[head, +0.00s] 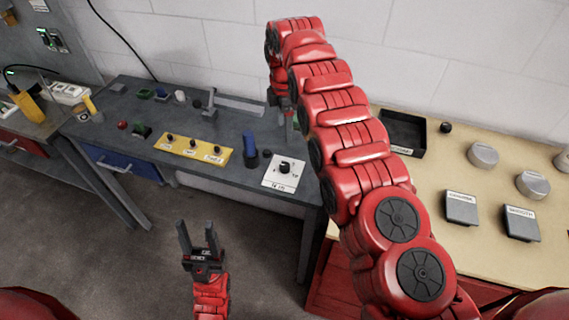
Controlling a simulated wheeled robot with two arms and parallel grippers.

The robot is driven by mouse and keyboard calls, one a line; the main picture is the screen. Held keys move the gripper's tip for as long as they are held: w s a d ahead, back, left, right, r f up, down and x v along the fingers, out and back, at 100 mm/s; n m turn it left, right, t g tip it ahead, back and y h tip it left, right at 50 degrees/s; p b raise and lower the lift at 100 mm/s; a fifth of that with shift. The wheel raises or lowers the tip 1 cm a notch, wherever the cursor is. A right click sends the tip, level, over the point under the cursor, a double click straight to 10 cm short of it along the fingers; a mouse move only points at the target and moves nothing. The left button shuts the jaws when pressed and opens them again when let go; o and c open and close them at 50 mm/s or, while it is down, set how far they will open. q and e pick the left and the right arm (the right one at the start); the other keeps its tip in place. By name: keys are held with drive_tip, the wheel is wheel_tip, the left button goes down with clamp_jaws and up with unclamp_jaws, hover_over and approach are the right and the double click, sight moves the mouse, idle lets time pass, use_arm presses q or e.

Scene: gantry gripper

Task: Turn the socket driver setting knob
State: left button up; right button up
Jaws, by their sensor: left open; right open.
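A black round knob (285,167) sits on a white plate (272,182) with small markings and a label, near the front edge of the grey workbench. It looks like the setting knob. My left gripper (197,228) is open and empty, pointing up over the floor in front of the bench, well apart from the knob. My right arm arches up across the middle of the view and bends down at the back. My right gripper (287,115) hangs over the rear of the bench, behind the knob, partly hidden by the arm. It is open, and I see nothing in it.
A yellow panel (181,151) with several black knobs lies left of the plate. On the right, a wooden-topped bench (455,260) holds a black tray (404,132), labelled boxes and round grey pieces. The floor in front is clear.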

drive_tip(key=b, duration=0.7)
hover_over(285, 165)
wheel_tip(285, 165, down, 8)
drive_tip(key=shift+f, duration=0.15)
wheel_tip(285, 165, down, 8)
drive_tip(key=shift+f+b, duration=0.15)
drive_tip(key=shift+b, duration=0.2)
clamp_jaws()
